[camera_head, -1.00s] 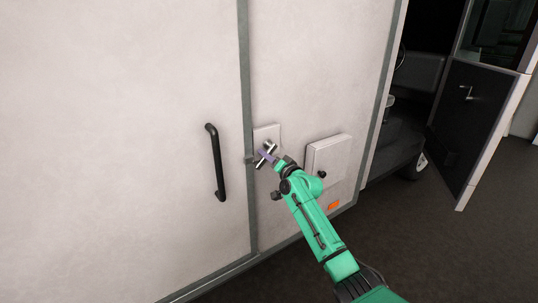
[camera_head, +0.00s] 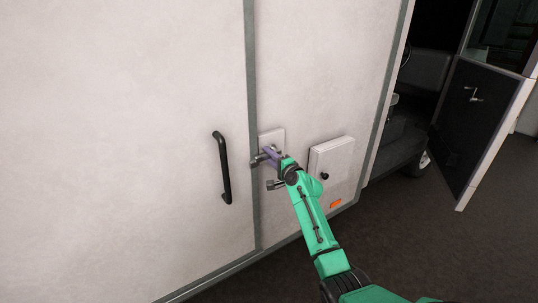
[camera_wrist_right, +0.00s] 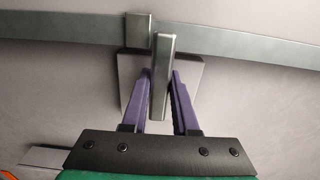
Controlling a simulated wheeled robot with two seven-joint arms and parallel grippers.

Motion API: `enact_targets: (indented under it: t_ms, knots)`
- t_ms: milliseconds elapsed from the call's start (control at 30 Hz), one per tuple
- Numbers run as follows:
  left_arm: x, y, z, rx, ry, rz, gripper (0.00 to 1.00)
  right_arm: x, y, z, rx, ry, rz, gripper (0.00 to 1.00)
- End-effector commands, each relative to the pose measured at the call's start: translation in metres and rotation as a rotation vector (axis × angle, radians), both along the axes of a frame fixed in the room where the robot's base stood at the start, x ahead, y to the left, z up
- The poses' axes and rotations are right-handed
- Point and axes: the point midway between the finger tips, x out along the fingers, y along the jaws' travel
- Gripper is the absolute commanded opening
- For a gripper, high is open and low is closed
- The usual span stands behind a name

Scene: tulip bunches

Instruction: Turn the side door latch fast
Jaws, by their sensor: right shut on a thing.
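The side door latch is a grey metal bar (camera_wrist_right: 164,60) on a pale square plate (camera_head: 277,137) beside the door seam. In the right wrist view the bar points from between my fingers onto the grey seam strip, where its end lies beside a small metal block (camera_wrist_right: 138,31). My right gripper (camera_wrist_right: 163,78) has its two purple fingers on either side of the bar and is shut on it. In the head view the right gripper (camera_head: 270,154) is at the plate and hides part of the latch. My left gripper is not in view.
A black door handle (camera_head: 222,168) is on the door panel left of the seam. A pale square box (camera_head: 331,158) stands out from the wall right of my gripper, with an orange marker (camera_head: 335,204) below. An open dark cab door (camera_head: 473,125) is at the far right.

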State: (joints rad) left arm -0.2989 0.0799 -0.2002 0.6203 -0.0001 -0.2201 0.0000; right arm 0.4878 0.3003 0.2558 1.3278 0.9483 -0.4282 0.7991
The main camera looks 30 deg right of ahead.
Motion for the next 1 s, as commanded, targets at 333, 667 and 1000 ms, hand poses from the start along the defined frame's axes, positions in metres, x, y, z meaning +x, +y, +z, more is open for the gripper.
enact_targets:
  t_ms: [333,667,1000]
  knots:
    - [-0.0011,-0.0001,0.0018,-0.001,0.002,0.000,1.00,0.0000,0.0006,-0.0006,0.033,0.001,0.001,0.00]
    - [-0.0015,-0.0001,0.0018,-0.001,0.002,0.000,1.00,0.0000,0.0004,-0.0001,0.031,0.000,0.001,0.57]
    - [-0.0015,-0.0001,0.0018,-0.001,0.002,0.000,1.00,-0.0029,0.0003,0.0005,0.028,-0.001,0.001,0.57]
